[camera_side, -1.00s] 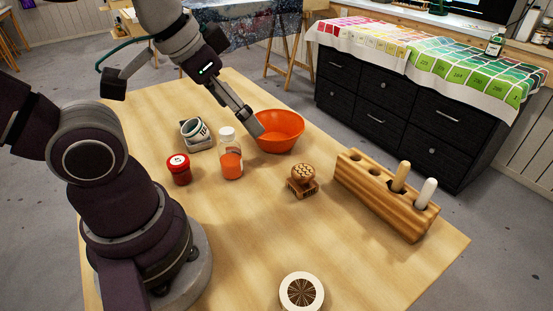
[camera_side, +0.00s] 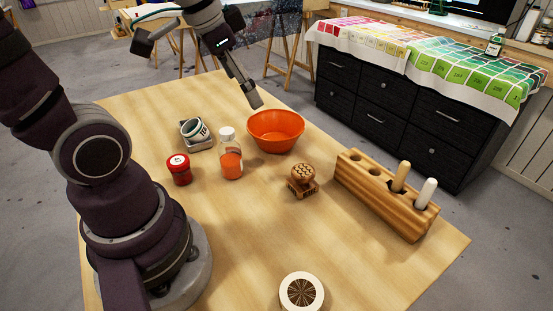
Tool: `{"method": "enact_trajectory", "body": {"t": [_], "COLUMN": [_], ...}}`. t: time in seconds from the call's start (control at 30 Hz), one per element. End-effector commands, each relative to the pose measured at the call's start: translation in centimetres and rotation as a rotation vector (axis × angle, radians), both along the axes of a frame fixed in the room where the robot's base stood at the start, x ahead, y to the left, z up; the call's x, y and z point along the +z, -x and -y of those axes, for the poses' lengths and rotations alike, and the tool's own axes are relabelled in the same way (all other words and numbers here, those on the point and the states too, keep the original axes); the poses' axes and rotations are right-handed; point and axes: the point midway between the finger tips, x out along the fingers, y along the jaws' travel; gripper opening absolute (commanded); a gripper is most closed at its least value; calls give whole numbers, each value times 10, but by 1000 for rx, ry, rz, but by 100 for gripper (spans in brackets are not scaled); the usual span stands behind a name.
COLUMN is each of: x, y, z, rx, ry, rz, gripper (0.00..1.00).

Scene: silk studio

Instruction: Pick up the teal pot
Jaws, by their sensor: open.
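A small pale pot with a dark green-teal band (camera_side: 194,130) lies tilted on a grey tray (camera_side: 205,148) at the back left of the table. It is the only teal-looking pot I can make out; no other shows. My gripper (camera_side: 254,99) is in the air just above and behind the orange bowl (camera_side: 276,130), to the right of the pot and well apart from it. Its fingers show nearly edge-on, open, and I see nothing held between them. The bowl looks empty from here, though its near wall hides part of its floor.
A bottle of orange liquid (camera_side: 231,160) and a red jar (camera_side: 179,170) stand in front of the tray. A carved wooden stamp (camera_side: 302,180), a wooden holder (camera_side: 380,200) with two pegs, and a white round disc (camera_side: 302,291) lie farther right and forward.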

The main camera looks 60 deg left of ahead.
Motion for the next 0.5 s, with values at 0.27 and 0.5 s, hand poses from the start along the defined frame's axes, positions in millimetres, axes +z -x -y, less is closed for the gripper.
{"method": "enact_trajectory", "body": {"t": [0.27,0.5], "x": [-53,-87], "y": [11,45], "z": [-176,-226], "rx": [-210,-333], "ry": [-164,-190], "rz": [-257,-356], "gripper": [89,89]}}
